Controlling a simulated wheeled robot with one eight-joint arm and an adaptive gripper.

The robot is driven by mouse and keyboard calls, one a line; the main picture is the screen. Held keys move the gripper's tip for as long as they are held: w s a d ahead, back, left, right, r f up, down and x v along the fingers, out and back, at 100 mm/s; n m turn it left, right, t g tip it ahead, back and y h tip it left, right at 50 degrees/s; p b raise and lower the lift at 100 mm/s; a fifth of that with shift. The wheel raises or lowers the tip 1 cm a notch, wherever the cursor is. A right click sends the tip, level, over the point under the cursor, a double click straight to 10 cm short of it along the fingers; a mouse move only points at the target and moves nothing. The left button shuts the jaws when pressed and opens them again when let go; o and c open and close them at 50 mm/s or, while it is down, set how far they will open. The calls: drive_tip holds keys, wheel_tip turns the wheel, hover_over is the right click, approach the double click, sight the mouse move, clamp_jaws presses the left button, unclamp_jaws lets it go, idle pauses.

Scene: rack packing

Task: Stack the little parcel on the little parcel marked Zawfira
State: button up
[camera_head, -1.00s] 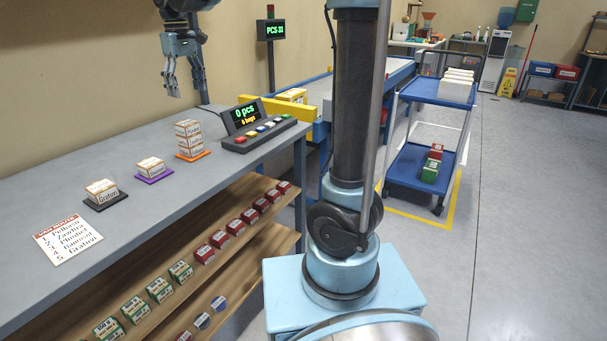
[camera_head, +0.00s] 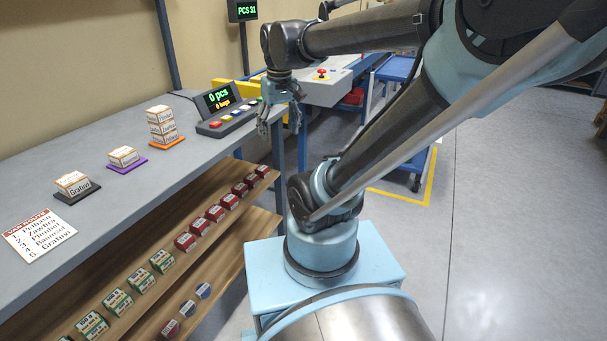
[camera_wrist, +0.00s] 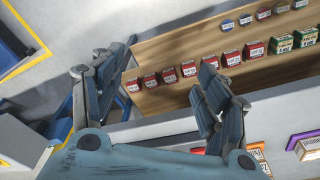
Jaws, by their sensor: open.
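Small white-and-orange parcels stand on coloured mats on the grey bench. One, reading roughly "Grafovi" (camera_head: 73,184), is on a black mat. Another parcel (camera_head: 123,155) is on a purple mat. A stack of parcels (camera_head: 161,125) stands on an orange mat (camera_head: 167,144). I cannot read which parcel is marked Zawfira. My gripper (camera_head: 279,124) is open and empty, past the bench's front edge, right of the stack. In the wrist view my open fingers (camera_wrist: 150,85) hang over the shelf side, with the purple mat (camera_wrist: 303,140) at the right edge.
A button console (camera_head: 226,112) reading "0 pcs" stands on the bench near my gripper. A printed list (camera_head: 40,234) lies at the front left. Below, a wooden shelf (camera_head: 205,250) holds red and green boxes and round tins. A blue cart (camera_head: 395,70) stands behind my arm.

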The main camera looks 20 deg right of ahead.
drive_tip(key=s+d+f+m, duration=0.2)
drive_tip(key=s+d+f, duration=0.3)
drive_tip(key=s+f, duration=0.3)
wheel_tip(320, 180, down, 4)
drive_tip(key=shift+s+d+r+m+t, duration=0.2)
drive_tip(key=shift+s+r+m+t, duration=0.1)
drive_tip(key=shift+m, duration=0.1)
